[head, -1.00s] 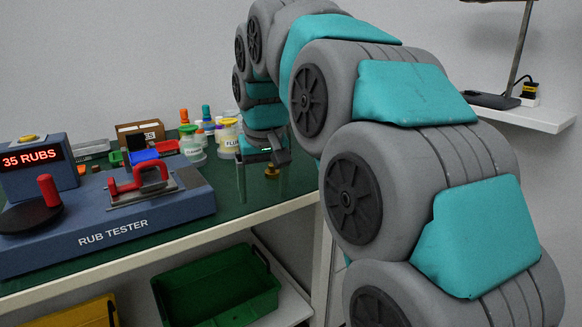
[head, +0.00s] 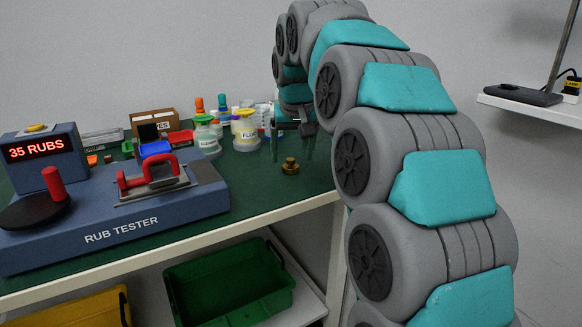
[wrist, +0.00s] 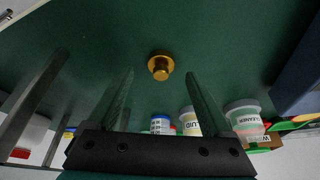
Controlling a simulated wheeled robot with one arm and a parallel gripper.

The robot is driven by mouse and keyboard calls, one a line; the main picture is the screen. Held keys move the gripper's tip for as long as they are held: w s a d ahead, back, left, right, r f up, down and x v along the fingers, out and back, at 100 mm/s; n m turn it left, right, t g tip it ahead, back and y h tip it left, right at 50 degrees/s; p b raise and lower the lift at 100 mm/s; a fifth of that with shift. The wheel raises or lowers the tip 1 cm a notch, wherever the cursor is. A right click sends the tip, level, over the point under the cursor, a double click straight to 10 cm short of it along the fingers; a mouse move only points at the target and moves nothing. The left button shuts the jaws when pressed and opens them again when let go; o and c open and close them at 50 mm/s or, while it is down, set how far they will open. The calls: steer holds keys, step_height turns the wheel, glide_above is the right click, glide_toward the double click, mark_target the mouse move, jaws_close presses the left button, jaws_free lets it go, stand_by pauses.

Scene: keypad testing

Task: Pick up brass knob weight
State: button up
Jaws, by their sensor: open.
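The brass knob weight (head: 290,166) stands on the green table top near its front right edge. It is a small gold-coloured round piece with a knob on top. In the wrist view the weight (wrist: 160,66) is centred ahead, beyond the gap between the fingers. My gripper (head: 290,150) is open and empty, with its thin fingers hanging down just behind or above the weight in the head view; the exact gap cannot be told. In the wrist view my gripper (wrist: 160,78) shows a finger on each side of the weight, apart from it.
The rub tester (head: 120,215) fills the left of the table. A white jar with a yellow lid (head: 245,130), a green-lidded jar (head: 206,136) and several bottles stand behind, left of my gripper. A green bin (head: 230,285) sits below. The table around the weight is clear.

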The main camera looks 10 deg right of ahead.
mark_target(291, 165)
steer(key=x, duration=0.2)
steer(key=shift+w+f, duration=0.1)
steer(key=shift+f, duration=0.3)
jaws_close()
stand_by(0.3)
